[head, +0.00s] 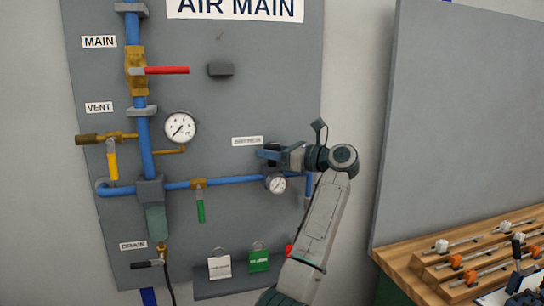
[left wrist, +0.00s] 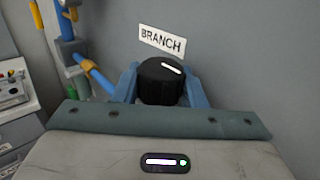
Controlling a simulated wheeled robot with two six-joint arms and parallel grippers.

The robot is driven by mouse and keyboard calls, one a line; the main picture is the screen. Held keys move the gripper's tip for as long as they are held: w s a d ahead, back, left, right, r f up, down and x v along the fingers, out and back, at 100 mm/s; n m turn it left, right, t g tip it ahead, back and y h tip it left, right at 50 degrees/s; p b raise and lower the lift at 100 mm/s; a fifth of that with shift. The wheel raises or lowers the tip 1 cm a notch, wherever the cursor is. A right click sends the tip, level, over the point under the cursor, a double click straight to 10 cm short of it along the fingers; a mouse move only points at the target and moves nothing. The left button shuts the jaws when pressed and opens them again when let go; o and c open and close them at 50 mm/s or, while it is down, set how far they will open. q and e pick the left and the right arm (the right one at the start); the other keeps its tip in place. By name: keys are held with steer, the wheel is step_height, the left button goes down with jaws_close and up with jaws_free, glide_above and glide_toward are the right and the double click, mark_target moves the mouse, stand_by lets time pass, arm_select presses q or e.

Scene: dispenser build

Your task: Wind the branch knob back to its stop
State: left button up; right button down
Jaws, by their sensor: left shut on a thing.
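The black branch knob (left wrist: 160,84) shows in the left wrist view, below the BRANCH label (left wrist: 163,41). A white line on the knob's face slants toward the right. My left gripper (head: 268,155) is at the panel in the head view, with its blue fingers on either side of the knob and shut on it. In the head view the gripper largely hides the knob. The label (head: 247,141) is just above and left of the gripper. My right gripper is not in view.
A small gauge (head: 277,183) sits just below my gripper on the blue pipe (head: 235,181). A green-handled valve (head: 200,207), a red-handled main valve (head: 165,70) and a larger gauge (head: 180,127) are to the left. A wooden bench (head: 405,258) stands at the right.

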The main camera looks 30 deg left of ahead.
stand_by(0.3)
arm_select(q)
steer(key=o, duration=1)
steer(key=shift+c, duration=0.2)
